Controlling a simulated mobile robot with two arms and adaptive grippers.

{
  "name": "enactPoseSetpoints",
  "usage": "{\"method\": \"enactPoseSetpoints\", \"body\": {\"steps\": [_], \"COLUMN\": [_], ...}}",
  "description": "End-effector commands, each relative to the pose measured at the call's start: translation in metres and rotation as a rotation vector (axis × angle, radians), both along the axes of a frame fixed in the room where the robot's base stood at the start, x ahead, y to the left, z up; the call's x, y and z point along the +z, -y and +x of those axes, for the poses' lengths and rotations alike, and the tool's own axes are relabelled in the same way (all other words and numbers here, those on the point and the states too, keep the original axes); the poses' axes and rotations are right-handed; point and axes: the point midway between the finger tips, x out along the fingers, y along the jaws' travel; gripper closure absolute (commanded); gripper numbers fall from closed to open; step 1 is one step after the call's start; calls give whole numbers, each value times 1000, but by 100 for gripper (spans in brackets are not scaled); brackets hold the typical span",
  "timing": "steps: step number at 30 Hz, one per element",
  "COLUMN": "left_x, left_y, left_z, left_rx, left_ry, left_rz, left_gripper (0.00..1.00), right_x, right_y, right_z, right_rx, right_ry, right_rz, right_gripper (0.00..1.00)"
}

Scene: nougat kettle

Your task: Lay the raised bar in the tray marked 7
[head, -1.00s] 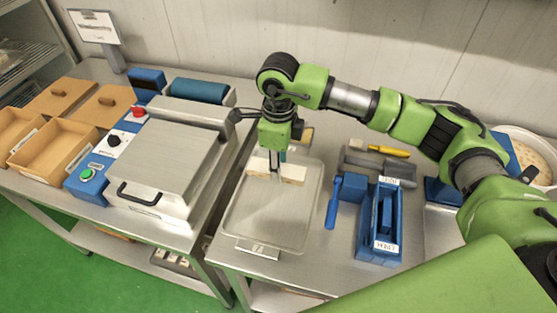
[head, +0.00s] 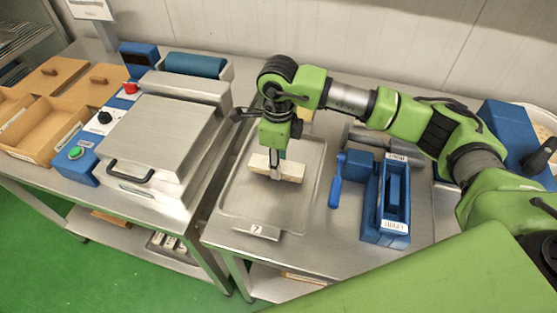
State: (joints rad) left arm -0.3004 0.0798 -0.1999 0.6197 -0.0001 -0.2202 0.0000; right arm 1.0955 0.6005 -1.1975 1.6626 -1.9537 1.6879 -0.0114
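A pale cream bar (head: 290,171) is in my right gripper (head: 276,176), over the metal tray marked 7 (head: 235,205). The gripper points down, with its fingers across the middle of the bar. The bar lies roughly level, crosswise over the rear-middle of the tray. I cannot tell whether its underside touches the tray floor. The tray's number plate (head: 257,230) is at its front edge. The fingers hide the bar's middle, and the arm hides part of the tray's back edge. My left gripper is not in view.
A blue-handled tool (head: 337,182) and a blue labelled box (head: 388,212) stand right of the tray. A steel press with a lid (head: 155,140) is to the left. Wooden boxes (head: 45,140) are at far left. The tray's front half is bare.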

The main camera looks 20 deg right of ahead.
Motion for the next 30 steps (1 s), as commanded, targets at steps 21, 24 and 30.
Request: {"method": "enactPoseSetpoints", "body": {"steps": [21, 24, 30], "left_x": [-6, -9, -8], "left_y": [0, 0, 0], "left_z": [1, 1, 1], "left_rx": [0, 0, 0], "left_ry": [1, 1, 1], "left_rz": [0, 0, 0], "left_gripper": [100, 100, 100], "right_x": [-3, -3, -2], "right_y": [0, 0, 0], "right_z": [0, 0, 0], "right_rx": [0, 0, 0], "right_ry": [1, 1, 0], "right_rz": [0, 0, 0], "right_gripper": [95, 95, 95]}}
